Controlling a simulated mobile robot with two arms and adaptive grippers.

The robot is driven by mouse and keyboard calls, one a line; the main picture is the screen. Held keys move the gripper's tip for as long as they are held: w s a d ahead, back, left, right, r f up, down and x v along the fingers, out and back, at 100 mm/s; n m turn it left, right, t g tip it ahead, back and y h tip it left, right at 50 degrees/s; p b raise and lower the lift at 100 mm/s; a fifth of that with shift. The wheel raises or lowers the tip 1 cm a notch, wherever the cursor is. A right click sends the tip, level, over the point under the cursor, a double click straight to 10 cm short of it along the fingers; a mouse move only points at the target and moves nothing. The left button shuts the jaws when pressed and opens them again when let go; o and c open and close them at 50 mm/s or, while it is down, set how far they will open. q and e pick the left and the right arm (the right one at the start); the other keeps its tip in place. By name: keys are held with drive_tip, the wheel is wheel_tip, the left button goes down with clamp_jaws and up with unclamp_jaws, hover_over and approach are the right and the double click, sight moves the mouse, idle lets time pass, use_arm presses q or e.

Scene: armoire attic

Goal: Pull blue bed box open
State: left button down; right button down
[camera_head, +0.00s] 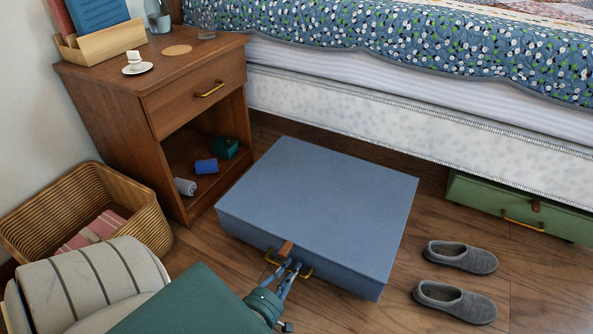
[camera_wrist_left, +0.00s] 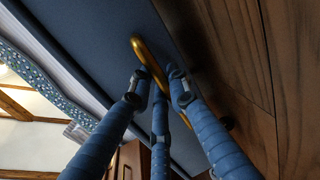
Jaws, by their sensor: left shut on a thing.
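The blue bed box (camera_head: 318,200) lies on the wooden floor, pulled well out from beside the bed, with its lid flat and closed. Its front carries a brass handle (camera_head: 304,273) and a brown leather tab (camera_head: 286,249). My left gripper (camera_head: 290,270) is at the box's front, its blue fingers shut on the brass handle. In the left wrist view the fingers close around the brass handle (camera_wrist_left: 150,60), with the box front (camera_wrist_left: 95,45) behind. My right gripper is not in view.
A wooden nightstand (camera_head: 195,88) stands left of the box, a wicker basket (camera_head: 150,215) at lower left. Grey slippers (camera_head: 455,300) lie on the floor to the right. A green box (camera_head: 520,205) sits under the bed (camera_head: 420,125).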

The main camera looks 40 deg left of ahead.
use_arm(q)
drive_tip(key=shift+s+d+f, duration=0.1)
drive_tip(key=shift+s+d, duration=0.15)
drive_tip(key=shift+s, duration=0.65)
drive_tip(key=c, duration=1.7)
unclamp_jaws()
